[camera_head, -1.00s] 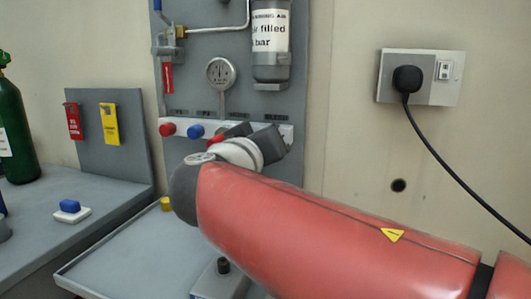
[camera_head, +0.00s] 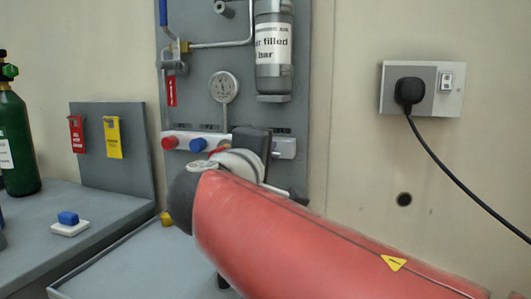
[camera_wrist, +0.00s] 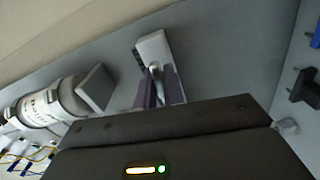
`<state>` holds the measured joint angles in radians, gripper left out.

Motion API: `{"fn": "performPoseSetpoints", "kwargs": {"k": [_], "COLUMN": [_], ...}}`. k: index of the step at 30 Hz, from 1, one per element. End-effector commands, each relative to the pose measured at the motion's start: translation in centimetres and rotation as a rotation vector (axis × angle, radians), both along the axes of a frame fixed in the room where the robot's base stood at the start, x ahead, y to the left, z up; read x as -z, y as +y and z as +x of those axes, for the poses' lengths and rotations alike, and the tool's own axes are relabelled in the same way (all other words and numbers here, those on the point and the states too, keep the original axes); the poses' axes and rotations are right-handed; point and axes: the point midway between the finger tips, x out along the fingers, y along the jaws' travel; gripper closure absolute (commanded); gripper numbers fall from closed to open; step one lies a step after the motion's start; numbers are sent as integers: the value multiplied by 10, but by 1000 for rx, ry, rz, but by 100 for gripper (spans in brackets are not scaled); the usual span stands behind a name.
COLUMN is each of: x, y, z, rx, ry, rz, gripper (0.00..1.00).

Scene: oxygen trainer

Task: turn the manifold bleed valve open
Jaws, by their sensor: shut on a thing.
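The white manifold bar (camera_head: 284,148) runs along the lower part of the grey wall panel. It carries a red knob (camera_head: 169,142), a blue knob (camera_head: 197,145) and another red knob partly hidden by my wrist. My gripper (camera_wrist: 159,88) is at the bar's right part; in the head view my dark gripper body (camera_head: 250,143) covers this spot. In the wrist view its two fingers are shut on a small metal handle (camera_wrist: 156,72), apparently the bleed valve, at the white bar end (camera_wrist: 151,45). The valve's exact angle is hard to tell.
A pressure gauge (camera_head: 223,87) and a labelled grey cylinder (camera_head: 273,45) are mounted above the bar. A red tag (camera_head: 171,91) hangs at left. A socket with a black plug (camera_head: 408,91) is on the right wall. A green cylinder (camera_head: 15,140) stands on the left bench.

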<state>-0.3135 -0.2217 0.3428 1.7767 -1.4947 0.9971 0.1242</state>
Motion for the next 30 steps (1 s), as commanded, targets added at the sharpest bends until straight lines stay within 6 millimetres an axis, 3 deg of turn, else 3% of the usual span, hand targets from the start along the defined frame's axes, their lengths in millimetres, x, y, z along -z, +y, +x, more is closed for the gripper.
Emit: {"fn": "performPoseSetpoints", "kwargs": {"k": [30], "x": [2], "y": [-1], "z": [-1], "rx": [-2], "ry": [331], "rz": [-909], "gripper": [100]}}
